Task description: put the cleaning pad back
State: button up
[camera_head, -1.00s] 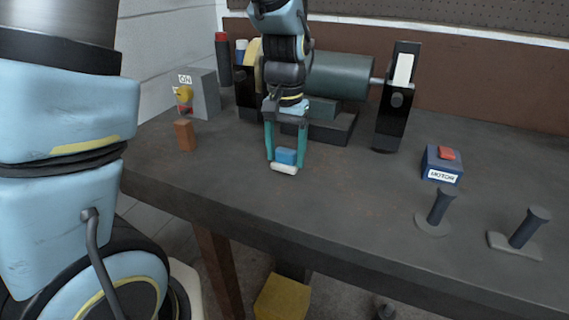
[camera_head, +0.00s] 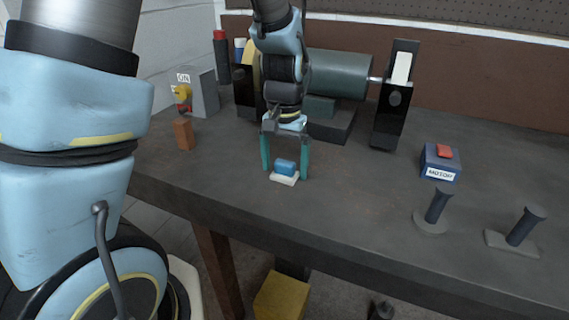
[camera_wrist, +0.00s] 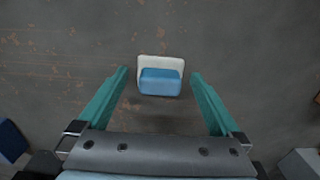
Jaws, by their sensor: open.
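The cleaning pad, a blue block (camera_head: 286,167) on a wider white base (camera_head: 284,179), is at the front part of the dark bench and appears to rest on it. My gripper (camera_head: 285,175) is open, its teal fingers pointing down on either side of the pad. In the wrist view the pad (camera_wrist: 160,82) lies between the fingertips (camera_wrist: 159,73), with a gap on each side. The white base shows mostly along its upper edge there. Fingertip height above the bench is hard to tell.
The bench (camera_head: 345,205) is clear around the pad. Behind it stands a grey-green motor-like cylinder (camera_head: 338,75) with black uprights. An orange-brown block (camera_head: 184,134) and a grey switch box (camera_head: 204,93) are left. A blue MOTOR box (camera_head: 441,164) and two dark posts (camera_head: 437,205) (camera_head: 525,226) are right.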

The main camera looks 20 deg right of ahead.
aim_at(285, 162)
jog(key=shift+r, duration=0.1)
notch_tip(285, 162, up, 12)
jog(key=b, duration=0.1)
jog(key=a+f+n, duration=0.3)
jog(key=a+f, duration=0.1)
jog(key=a, duration=0.8)
jog(key=w+a+f+n+t, duration=0.1)
jog(key=a+f+n, duration=0.3)
jog(key=a, duration=0.9)
jog(key=shift+w+f+t, duration=0.15)
jog(key=shift+f+t, duration=0.05)
jog(key=shift+t, duration=0.1)
jog(key=shift+a, duration=0.1)
